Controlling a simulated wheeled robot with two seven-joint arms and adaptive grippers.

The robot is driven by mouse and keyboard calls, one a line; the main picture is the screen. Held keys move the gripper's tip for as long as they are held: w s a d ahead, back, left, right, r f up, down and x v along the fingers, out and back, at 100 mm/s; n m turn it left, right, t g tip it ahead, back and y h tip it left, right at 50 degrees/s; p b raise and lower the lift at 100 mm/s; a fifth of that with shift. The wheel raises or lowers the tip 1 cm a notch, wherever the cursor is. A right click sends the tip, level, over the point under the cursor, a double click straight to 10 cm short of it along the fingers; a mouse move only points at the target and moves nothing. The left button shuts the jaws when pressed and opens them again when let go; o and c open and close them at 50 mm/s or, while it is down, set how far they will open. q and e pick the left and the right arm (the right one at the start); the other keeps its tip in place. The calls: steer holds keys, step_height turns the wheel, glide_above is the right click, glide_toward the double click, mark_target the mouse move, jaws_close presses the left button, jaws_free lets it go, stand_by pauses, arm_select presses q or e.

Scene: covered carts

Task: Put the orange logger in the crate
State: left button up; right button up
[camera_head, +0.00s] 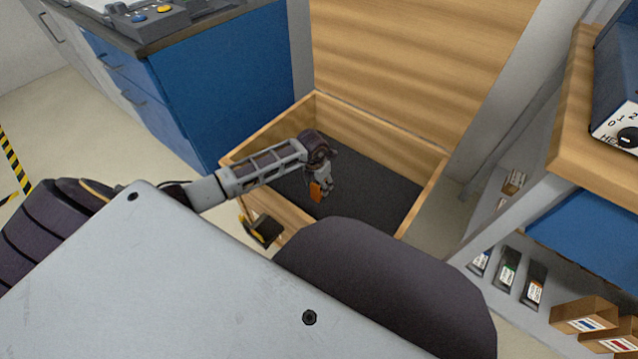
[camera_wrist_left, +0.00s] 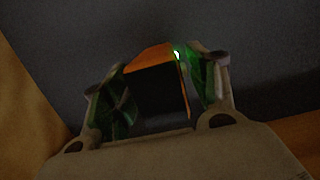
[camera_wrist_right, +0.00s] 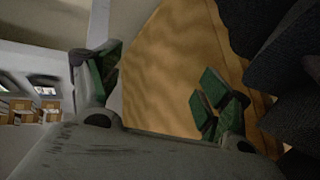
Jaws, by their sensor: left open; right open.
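The orange logger (camera_head: 316,191) is inside the wooden crate (camera_head: 385,133), at the fingertips of my left gripper (camera_head: 322,178). In the left wrist view the logger (camera_wrist_left: 158,90) shows orange edges and a dark face between the two open fingers. I cannot tell whether it touches a finger or the crate's dark floor. The crate's lid (camera_head: 410,60) stands open at the back. My right gripper (camera_wrist_right: 160,82) is open and empty in front of a wooden surface in the right wrist view; it does not show in the head view.
A blue cabinet (camera_head: 220,80) stands left of the crate, with a grey control box (camera_head: 150,18) on top. A wooden-topped bench (camera_head: 590,120) with shelved boxes (camera_head: 585,315) is at the right. A black and yellow item (camera_head: 262,230) is at the crate's near-left side.

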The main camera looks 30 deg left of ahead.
arm_select(q)
steer(key=shift+r, duration=0.1)
steer(key=shift+s+r+p, duration=0.1)
steer(key=shift+r+p, duration=0.35)
steer(key=shift+r, duration=0.45)
steer(key=r+p, duration=0.1)
steer(key=r, duration=0.1)
steer(key=r+p, duration=0.1)
steer(key=r, duration=0.2)
steer(key=s+r+p, duration=0.1)
steer(key=r, duration=0.2)
steer(key=shift+s+a+r, duration=0.1)
steer(key=shift+a, duration=0.05)
steer(key=shift+s+r+p, duration=0.15)
steer(key=shift+r+p, duration=0.2)
steer(key=shift+r, duration=0.6)
arm_select(e)
step_height(320, 180, up, 6)
steer(key=d+g+h, duration=0.1)
steer(key=shift+s+r+n, duration=0.2)
steer(key=shift+r+n, duration=0.05)
steer(key=shift+n, duration=0.05)
arm_select(q)
steer(key=shift+c, duration=0.2)
arm_select(e)
steer(key=shift+d, duration=0.15)
